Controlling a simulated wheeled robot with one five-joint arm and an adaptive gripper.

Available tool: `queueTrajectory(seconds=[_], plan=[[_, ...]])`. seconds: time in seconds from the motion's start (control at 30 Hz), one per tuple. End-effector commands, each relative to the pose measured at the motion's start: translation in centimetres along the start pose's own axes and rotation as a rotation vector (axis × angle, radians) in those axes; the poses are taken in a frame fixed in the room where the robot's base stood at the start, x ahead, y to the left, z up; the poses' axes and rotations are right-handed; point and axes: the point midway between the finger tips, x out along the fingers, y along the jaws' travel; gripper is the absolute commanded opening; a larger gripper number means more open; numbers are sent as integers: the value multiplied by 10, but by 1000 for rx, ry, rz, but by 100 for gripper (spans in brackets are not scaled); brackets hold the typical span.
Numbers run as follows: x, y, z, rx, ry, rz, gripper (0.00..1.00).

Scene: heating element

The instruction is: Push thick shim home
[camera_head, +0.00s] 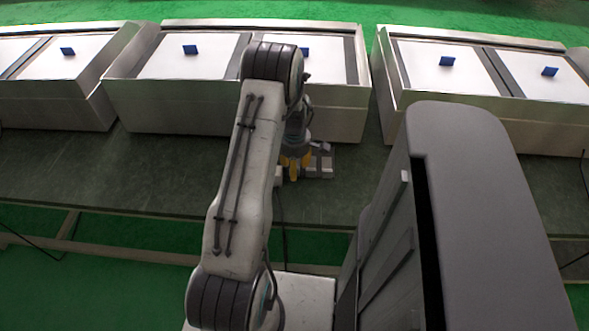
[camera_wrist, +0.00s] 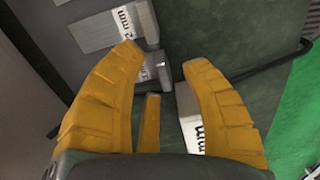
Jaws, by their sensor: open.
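My gripper (camera_head: 293,172) is low over the dark bench; its yellow fingers (camera_wrist: 164,58) are open in the wrist view. Several pale grey shim blocks lie by it. One block (camera_wrist: 92,32), marked "2 mm", lies beyond the left fingertip. A smaller marked block (camera_wrist: 155,72) lies between and just beyond the fingertips. A whiter block (camera_wrist: 187,108), its label ending in "mm", is partly hidden behind the right finger. In the head view, grey blocks (camera_head: 321,163) show right of the gripper and a pale block (camera_head: 278,178) left of it. I cannot tell which is the thick shim.
Metal housings with white tops and blue tabs stand along the back: one at left (camera_head: 70,102), one in the middle (camera_head: 180,104) and one at right (camera_head: 535,118). The bench (camera_head: 130,180) is clear left of the arm. A dark cable (camera_wrist: 270,62) crosses the wrist view.

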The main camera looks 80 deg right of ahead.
Motion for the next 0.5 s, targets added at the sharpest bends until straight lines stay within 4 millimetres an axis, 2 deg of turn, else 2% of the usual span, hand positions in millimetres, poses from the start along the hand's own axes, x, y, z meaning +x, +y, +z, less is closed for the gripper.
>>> queueTrajectory(seconds=[0.2,0.5], plan=[[12,0,0,1,0,1,42],[13,0,0,1,0,1,42]])
